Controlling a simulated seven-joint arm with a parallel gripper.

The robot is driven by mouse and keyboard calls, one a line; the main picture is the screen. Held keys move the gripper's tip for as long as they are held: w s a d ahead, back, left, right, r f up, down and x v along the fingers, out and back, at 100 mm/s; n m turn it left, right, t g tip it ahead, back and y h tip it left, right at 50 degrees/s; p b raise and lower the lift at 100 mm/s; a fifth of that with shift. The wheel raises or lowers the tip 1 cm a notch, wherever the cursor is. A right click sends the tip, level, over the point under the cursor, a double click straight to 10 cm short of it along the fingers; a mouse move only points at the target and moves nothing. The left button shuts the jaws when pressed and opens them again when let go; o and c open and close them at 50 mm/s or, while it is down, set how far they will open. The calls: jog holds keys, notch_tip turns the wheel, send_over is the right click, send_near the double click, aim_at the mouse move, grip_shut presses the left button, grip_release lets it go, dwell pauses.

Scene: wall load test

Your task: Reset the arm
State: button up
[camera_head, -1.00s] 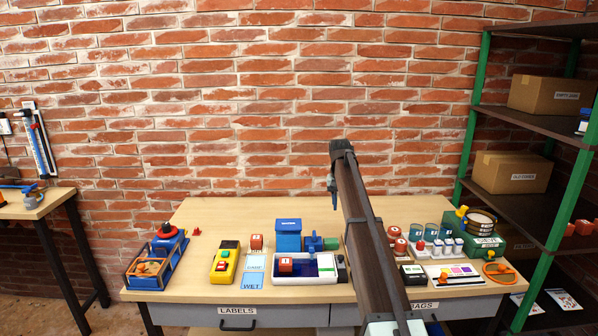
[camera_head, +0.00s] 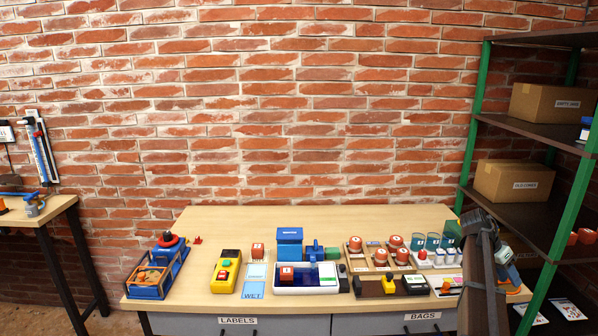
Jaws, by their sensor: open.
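My arm rises from the bottom right, in front of the right end of the workbench (camera_head: 330,214). Its dark upper links bend near the green shelf post. My gripper (camera_head: 508,272) hangs on the far right side of the arm, over the bench's right end. It is small and partly hidden by my own links, and its fingertips are hard to make out. I see nothing held in it. The arm covers part of the things at that end of the bench, including the green case and the orange ring.
A white tray (camera_head: 279,291) with a red block, a yellow control box (camera_head: 225,271) and a blue crate (camera_head: 148,291) stand on the bench. Red-topped jars (camera_head: 355,243) stand right of centre. A shelf rack (camera_head: 472,125) with cartons is close to my arm. The bench's back is clear.

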jog(key=s+a+f+n+y, duration=0.1)
jog(key=s+a+f+n, duration=0.25)
jog(key=a+f, duration=0.65)
jog(key=s+a+f+n+y, duration=0.2)
jog(key=s+a+f, duration=0.35)
jog(key=f, duration=0.85)
jog(key=s+a+f+n+y, duration=0.1)
jog(key=s+a+f+n, duration=0.25)
jog(key=a+f, duration=0.75)
jog(key=s+a+f+n+g+y, duration=0.1)
jog(key=s+a+f, duration=0.4)
jog(key=s, duration=0.5)
jog(key=s+a+f+n+g+y, duration=0.1)
jog(key=s+a+f+n, duration=0.1)
jog(key=s+a+f, duration=0.4)
jog(key=s+a+f+n+g+y, duration=0.1)
jog(key=s+a+f, duration=0.5)
jog(key=s, duration=0.8)
jog(key=shift+s+a+n+g, duration=0.25)
jog(key=shift+a+n+g, duration=0.3)
jog(key=shift+n, duration=0.25)
